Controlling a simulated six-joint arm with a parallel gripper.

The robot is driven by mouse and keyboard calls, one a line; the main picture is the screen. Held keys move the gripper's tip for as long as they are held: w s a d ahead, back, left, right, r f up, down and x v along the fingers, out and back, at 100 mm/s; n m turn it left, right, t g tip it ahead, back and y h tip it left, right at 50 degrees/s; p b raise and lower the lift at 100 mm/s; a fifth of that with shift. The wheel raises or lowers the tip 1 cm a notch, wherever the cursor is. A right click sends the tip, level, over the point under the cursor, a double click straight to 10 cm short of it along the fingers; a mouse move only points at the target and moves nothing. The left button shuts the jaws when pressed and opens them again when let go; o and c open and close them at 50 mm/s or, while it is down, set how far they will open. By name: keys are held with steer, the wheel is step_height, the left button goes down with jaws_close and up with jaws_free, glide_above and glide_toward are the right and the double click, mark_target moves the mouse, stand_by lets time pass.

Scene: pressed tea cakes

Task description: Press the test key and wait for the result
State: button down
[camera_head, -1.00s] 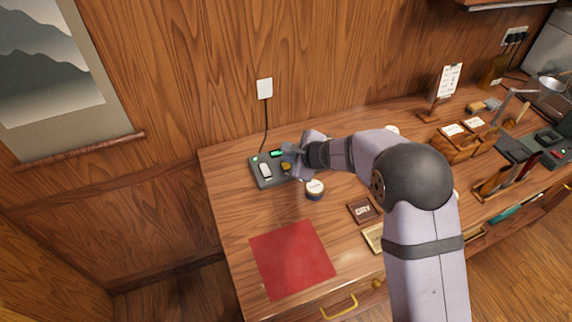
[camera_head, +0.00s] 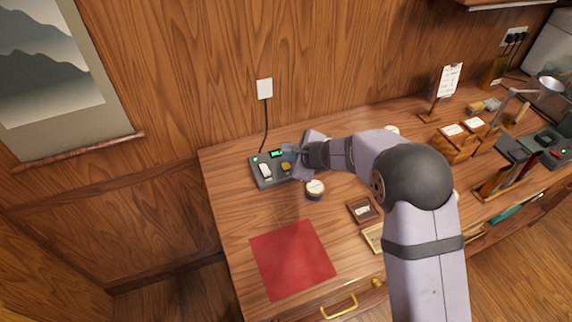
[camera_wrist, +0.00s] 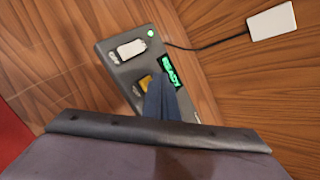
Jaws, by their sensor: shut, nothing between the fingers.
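The dark grey tester (camera_head: 262,180) lies at the back left of the table; it also shows in the wrist view (camera_wrist: 107,65). Its small display (camera_wrist: 172,72) reads "READY" in green, and a round green light (camera_wrist: 151,33) glows at one corner. A white oblong piece (camera_wrist: 131,49) lies on its face. An amber piece (camera_wrist: 146,83), perhaps the key, is partly hidden by my fingers. My gripper (camera_wrist: 162,88) is shut and empty, its tips over the tester beside the amber piece. I cannot tell whether they touch it. The gripper also shows in the head view (camera_head: 289,164).
A red mat (camera_head: 291,260) lies in front. A small dark tray (camera_head: 362,210) is further right. The tester's cord runs to a white wall plate (camera_head: 264,89). The table's left strip is clear.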

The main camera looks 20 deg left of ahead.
steer(key=shift+f+b, duration=0.95)
steer(key=shift+b, duration=0.2)
stand_by(1.2)
steer(key=shift+r, duration=0.15)
steer(key=shift+r+p, duration=0.75)
steer(key=shift+r, duration=0.05)
steer(key=shift+r, duration=0.1)
step_height(320, 180, up, 5)
steer(key=p, duration=0.4)
stand_by(1.0)
